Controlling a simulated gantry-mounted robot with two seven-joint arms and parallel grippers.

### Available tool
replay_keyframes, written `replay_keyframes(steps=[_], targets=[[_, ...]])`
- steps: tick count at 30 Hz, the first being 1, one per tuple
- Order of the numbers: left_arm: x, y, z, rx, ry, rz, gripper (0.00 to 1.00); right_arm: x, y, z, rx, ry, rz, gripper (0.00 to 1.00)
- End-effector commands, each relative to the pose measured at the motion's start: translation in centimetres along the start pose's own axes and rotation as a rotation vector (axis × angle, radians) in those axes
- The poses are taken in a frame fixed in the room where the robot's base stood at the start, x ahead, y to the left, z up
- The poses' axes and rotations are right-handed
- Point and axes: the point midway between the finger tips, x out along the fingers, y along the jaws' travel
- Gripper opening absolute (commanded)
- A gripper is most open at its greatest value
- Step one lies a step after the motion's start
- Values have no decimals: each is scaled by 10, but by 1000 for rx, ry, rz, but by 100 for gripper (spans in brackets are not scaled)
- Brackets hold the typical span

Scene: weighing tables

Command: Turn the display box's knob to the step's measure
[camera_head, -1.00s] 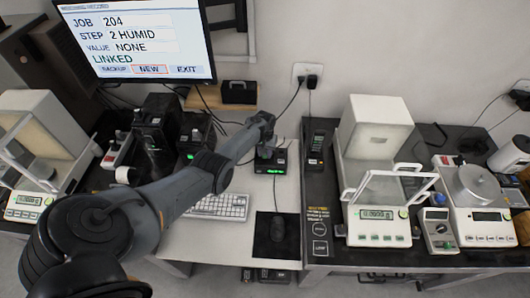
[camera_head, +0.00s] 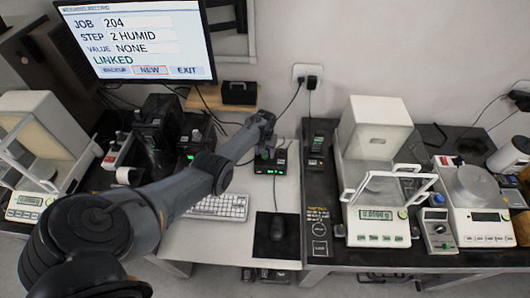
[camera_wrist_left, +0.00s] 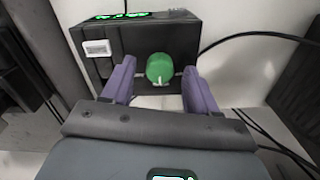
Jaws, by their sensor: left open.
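The display box (camera_head: 270,166) is a small black box with green digits, standing on the white table behind the mouse. In the left wrist view the display box (camera_wrist_left: 105,62) shows a round green knob (camera_wrist_left: 160,68), a white rectangular switch and green lit digits along its far edge. My left gripper (camera_wrist_left: 160,90) is open, with its two purple fingers on either side of the knob, apart from it. In the head view my left gripper (camera_head: 262,140) is over the box and partly hides it. The monitor (camera_head: 140,40) reads job 204, step 2 HUMID, value NONE, LINKED. My right gripper is not in view.
A keyboard (camera_head: 218,207) and a mouse on a black pad (camera_head: 277,236) lie in front of the box. A balance with a glass shield (camera_head: 380,222) stands to the right, another balance (camera_head: 28,202) at the far left. A cable runs beside the box.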

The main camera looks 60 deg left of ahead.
Motion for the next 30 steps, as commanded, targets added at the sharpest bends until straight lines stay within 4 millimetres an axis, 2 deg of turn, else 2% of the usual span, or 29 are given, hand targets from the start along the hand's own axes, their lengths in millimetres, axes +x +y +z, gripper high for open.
replay_keyframes(steps=[1, 8, 15, 21, 30], targets=[[-11, 0, 0, 0, 2, 0, 59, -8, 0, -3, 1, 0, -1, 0], [-51, 0, 0, -1, 3, 0, 59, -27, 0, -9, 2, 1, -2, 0], [-83, 0, 0, -1, 2, 0, 59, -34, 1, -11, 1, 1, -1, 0], [-96, 0, 0, 0, -1, 0, 59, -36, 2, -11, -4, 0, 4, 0], [-98, 0, 0, 0, -1, 0, 59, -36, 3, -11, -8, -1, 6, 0]])
